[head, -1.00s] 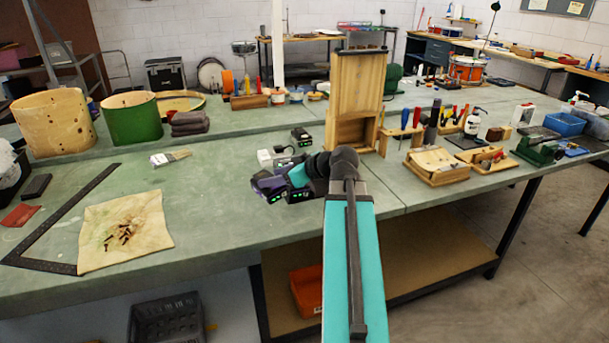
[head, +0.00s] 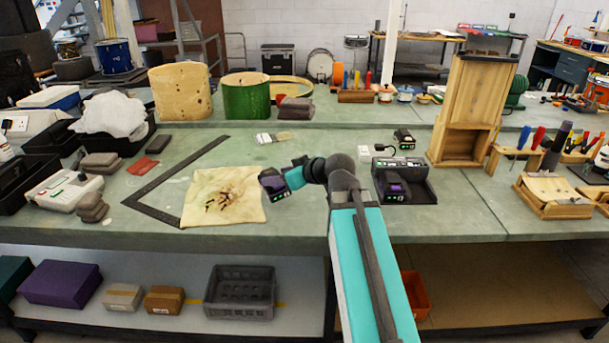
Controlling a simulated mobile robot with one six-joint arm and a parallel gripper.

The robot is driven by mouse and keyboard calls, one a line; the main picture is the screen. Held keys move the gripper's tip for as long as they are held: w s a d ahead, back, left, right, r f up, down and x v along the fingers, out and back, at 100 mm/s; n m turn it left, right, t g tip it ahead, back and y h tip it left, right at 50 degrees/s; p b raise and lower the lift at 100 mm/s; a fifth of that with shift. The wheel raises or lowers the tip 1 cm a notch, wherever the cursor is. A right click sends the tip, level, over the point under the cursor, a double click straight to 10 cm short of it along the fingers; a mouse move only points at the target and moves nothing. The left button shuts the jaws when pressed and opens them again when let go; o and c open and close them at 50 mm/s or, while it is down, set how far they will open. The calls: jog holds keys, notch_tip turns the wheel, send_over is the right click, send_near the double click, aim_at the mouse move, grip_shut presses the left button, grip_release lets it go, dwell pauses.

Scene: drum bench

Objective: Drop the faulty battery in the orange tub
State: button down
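My gripper (head: 286,180) is at the end of the teal arm, raised above the bench to the left of the charger. A dark battery (head: 271,186) with a purple part and small green lights is at its tip and appears held; the fingers are mostly hidden. Another dark, purple-topped battery (head: 393,187) sits in the black charger (head: 421,184), also with green lights. A further small dark block, perhaps a battery (head: 404,138), lies behind the charger. No fault mark is readable on any of them. The orange tub (head: 416,296) is on the lower shelf, partly hidden by my arm.
A stained cloth (head: 245,208) with small brown pieces lies below and left of my gripper, beside a black metal square (head: 160,196). A brush (head: 273,137) lies behind. A wooden stand (head: 468,105) rises at right. A grey crate (head: 240,292) is on the shelf below.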

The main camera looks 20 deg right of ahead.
jog(key=w+a+r+m+t+h, duration=0.1)
jog(key=w+a+r+m+h, duration=0.3)
jog(key=w+a+m+h, duration=0.1)
jog(key=shift+w+a+r, duration=0.4)
jog(key=shift+a, duration=0.2)
dwell(0.5)
